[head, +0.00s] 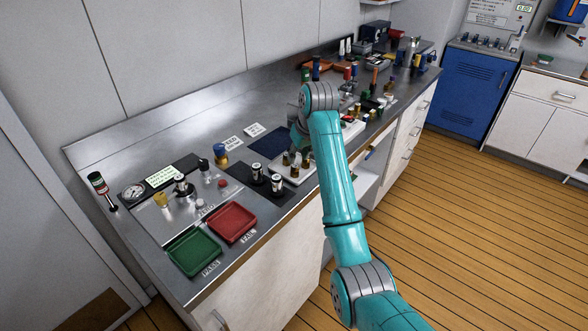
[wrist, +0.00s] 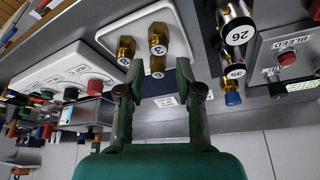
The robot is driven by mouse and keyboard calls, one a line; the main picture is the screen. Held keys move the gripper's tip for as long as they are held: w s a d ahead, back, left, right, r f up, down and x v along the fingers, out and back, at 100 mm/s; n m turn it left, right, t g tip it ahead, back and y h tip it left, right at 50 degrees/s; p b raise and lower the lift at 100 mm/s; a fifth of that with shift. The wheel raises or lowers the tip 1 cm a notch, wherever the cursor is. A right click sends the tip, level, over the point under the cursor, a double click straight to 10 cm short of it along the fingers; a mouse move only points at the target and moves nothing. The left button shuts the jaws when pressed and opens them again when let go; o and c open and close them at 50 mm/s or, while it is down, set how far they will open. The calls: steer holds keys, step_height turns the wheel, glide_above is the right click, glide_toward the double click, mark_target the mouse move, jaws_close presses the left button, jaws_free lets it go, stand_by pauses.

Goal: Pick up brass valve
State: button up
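Three brass valves stand on a white tray (wrist: 108,36) in the wrist view: one at the left (wrist: 125,50), one at the top (wrist: 158,36), and one nearest my gripper (wrist: 157,66). They carry round white number tags. My gripper (wrist: 159,68) is open, its two green fingers spread either side of the nearest valve's line of sight. I cannot tell whether the tips are level with that valve; no contact shows. In the head view brass valves (head: 293,166) show on the tray beside my arm, which hides part of the tray and most of my gripper.
A white panel with coloured caps (wrist: 70,80) lies left. A red tray (head: 232,222) and green tray (head: 194,252) sit at the bench's near end.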

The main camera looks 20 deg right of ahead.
mark_target(295, 166)
steer(key=shift+x, duration=3.7)
jaws_close()
